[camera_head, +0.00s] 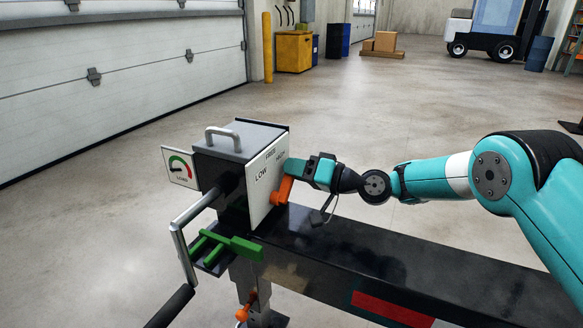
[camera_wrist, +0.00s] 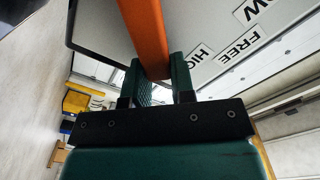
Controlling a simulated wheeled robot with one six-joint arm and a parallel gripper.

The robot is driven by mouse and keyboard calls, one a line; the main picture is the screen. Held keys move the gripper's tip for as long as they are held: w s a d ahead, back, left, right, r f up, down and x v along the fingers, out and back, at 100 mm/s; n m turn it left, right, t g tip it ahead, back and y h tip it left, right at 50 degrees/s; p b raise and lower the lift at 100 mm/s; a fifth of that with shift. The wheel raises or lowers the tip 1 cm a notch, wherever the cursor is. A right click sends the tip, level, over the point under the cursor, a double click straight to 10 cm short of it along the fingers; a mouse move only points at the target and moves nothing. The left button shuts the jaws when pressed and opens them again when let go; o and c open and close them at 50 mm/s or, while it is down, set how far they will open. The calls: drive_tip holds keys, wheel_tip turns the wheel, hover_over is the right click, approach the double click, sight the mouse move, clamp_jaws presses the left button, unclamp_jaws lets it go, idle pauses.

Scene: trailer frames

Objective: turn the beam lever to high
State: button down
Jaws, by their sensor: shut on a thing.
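The orange beam lever (camera_head: 283,190) is on the white label panel (camera_head: 262,186) of the dark box. It slants up and right from the panel's lower right part. My gripper (camera_head: 292,172) is shut on the lever's upper end, at the panel's right side. In the wrist view the lever (camera_wrist: 145,30) runs between the two green fingers (camera_wrist: 160,85). The panel reads LOW, FREE and HIGH. The HIGH label (camera_wrist: 199,53) lies close beside the fingers and is partly covered. The lever's pivot is hard to make out.
A gauge plate (camera_head: 181,167) stands at the box's left, and a grey handle (camera_head: 223,138) on top. A crank (camera_head: 182,250) sticks out front left. Green parts (camera_head: 225,245) lie on a small ledge. The black beam (camera_head: 390,255) runs right under my arm.

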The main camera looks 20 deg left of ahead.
idle(0.3)
drive_tip(key=c, duration=1)
unclamp_jaws()
drive_tip(key=shift+o, duration=0.2)
drive_tip(key=shift+d, duration=0.15)
drive_tip(key=s+d+b, duration=0.2)
drive_tip(key=d+b, duration=0.2)
drive_tip(key=d, duration=1.3)
drive_tip(key=shift+s, duration=0.35)
